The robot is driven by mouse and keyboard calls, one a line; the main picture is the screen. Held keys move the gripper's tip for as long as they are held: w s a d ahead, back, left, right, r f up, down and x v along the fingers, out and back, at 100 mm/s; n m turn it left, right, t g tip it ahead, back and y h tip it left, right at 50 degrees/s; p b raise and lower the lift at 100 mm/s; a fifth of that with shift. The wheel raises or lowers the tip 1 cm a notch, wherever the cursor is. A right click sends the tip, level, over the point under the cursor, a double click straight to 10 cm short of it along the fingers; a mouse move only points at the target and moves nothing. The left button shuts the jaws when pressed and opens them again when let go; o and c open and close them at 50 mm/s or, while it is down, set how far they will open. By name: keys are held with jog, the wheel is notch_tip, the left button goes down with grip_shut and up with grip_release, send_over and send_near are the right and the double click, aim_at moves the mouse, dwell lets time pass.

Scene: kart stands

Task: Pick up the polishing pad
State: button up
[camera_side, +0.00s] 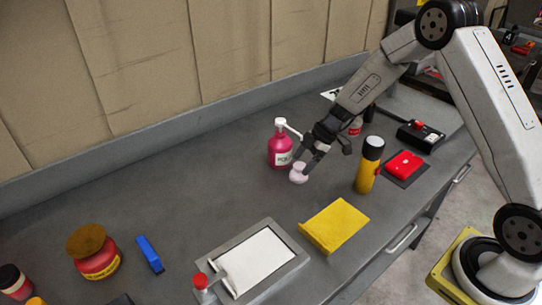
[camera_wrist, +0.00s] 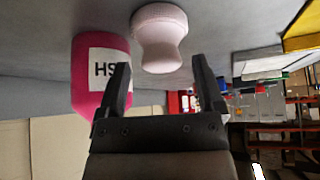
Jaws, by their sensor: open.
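The polishing pad appears to be the small pale pink, waisted round piece (camera_side: 298,174) on the grey worktop, just below my gripper (camera_side: 309,157) in the side view. In the wrist view the pad (camera_wrist: 160,38) is at the top centre, lined up between the two fingers of my gripper (camera_wrist: 161,70). The fingers are spread apart with nothing held between them. Their tips are close to the pad; I cannot tell whether they touch it.
A pink pump bottle (camera_side: 280,150) stands close to the pad's left; it also shows in the wrist view (camera_wrist: 88,85). A yellow folder-like item (camera_side: 335,225) and a framed white panel (camera_side: 255,260) lie nearer the front edge.

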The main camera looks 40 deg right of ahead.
aim_at(300, 164)
jog(key=shift+x, duration=2)
jog(key=shift+s, duration=0.1)
jog(key=c, duration=1.1)
jog(key=shift+r, duration=0.1)
jog(key=shift+r, duration=0.15)
